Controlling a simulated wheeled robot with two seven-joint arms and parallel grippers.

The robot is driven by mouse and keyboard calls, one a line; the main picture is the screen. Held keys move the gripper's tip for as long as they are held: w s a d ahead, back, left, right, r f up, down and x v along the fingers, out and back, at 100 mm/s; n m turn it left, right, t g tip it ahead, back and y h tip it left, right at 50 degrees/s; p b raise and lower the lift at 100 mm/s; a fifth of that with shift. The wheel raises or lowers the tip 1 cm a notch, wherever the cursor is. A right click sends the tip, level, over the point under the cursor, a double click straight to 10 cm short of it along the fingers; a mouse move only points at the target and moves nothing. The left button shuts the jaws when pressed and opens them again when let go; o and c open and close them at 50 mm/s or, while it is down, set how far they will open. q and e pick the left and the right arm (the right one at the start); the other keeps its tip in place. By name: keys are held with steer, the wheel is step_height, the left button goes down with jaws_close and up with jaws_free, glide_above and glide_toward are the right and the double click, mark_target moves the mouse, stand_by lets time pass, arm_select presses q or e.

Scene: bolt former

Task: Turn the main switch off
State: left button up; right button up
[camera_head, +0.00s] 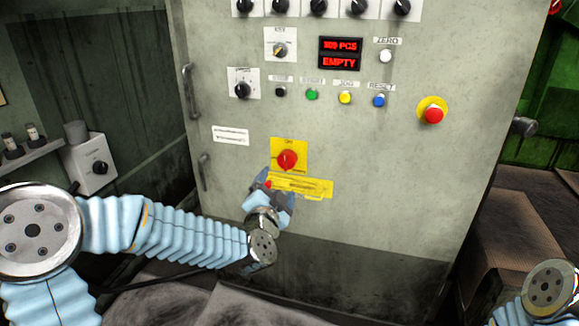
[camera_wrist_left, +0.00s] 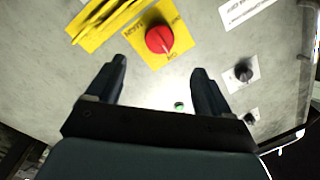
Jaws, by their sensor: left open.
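The main switch (camera_head: 287,160) is a red rotary knob on a yellow plate (camera_head: 302,147), low on the grey cabinet's front. In the head view its handle looks roughly upright. In the left wrist view the red knob (camera_wrist_left: 159,39) lies ahead of the fingertips, roughly centred between them. My left gripper (camera_head: 280,182) is just below the knob, in front of a yellow label. Its two fingers (camera_wrist_left: 160,70) are apart with nothing between them, and they look clear of the knob. My right gripper is out of view; only part of my right arm shows at bottom right.
Above the switch are a red display (camera_head: 340,54), several small buttons and a black selector (camera_head: 242,90). A red emergency stop (camera_head: 433,115) is to the right. Door handles (camera_head: 190,90) line the cabinet's left edge. The panel around the switch is flat.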

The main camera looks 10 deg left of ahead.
mark_target(286, 164)
arm_select(q)
steer(key=w, duration=0.7)
steer(key=w+p, duration=0.1)
steer(key=w, duration=0.3)
steer(key=shift+w+a+f, duration=0.1)
steer(key=shift+w+a, duration=0.05)
steer(key=shift+a, duration=0.2)
steer(key=c, duration=1)
steer(key=shift+c, duration=0.2)
